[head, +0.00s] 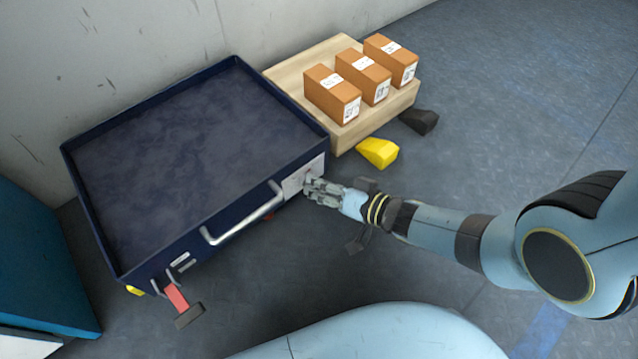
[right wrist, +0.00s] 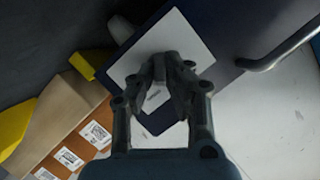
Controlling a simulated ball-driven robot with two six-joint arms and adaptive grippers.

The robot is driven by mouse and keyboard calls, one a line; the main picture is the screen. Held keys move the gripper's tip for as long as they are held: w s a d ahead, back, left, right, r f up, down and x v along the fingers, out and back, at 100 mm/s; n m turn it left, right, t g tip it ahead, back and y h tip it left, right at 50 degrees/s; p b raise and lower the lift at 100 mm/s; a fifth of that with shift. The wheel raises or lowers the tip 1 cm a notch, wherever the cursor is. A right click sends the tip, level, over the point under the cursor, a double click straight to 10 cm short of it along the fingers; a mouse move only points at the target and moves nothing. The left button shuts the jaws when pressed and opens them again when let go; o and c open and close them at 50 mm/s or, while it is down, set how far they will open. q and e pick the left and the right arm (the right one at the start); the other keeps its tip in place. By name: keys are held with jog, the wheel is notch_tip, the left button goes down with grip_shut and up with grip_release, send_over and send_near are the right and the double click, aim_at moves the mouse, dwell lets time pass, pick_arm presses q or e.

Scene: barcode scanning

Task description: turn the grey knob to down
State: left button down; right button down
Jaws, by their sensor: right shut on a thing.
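A white panel (head: 303,176) sits on the front side of the dark blue cart (head: 93,195), near its right corner. My right gripper (head: 309,190) reaches it from the right in the head view. In the right wrist view, its fingertips (right wrist: 170,80) come together in front of the same white panel (right wrist: 192,38). The gripper is shut on the grey knob (right wrist: 159,69), which is mostly hidden between the fingers. I cannot tell which way the knob points. My left gripper is out of view.
A silver handle (head: 243,217) runs along the cart's front, left of the panel. A red lever (head: 176,298) sticks out lower left. A wooden pallet (head: 352,138) bears several brown boxes behind, with yellow (head: 379,152) and black (head: 421,121) wedges beside it. Floor to the right is clear.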

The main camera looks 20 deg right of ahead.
jog(key=shift+m+y, duration=0.3)
jog(key=shift+m, duration=0.2)
jog(key=shift+f, duration=0.1)
jog(key=c, duration=1.4)
grip_release()
jog(key=shift+o, duration=0.2)
jog(key=v, duration=1.2)
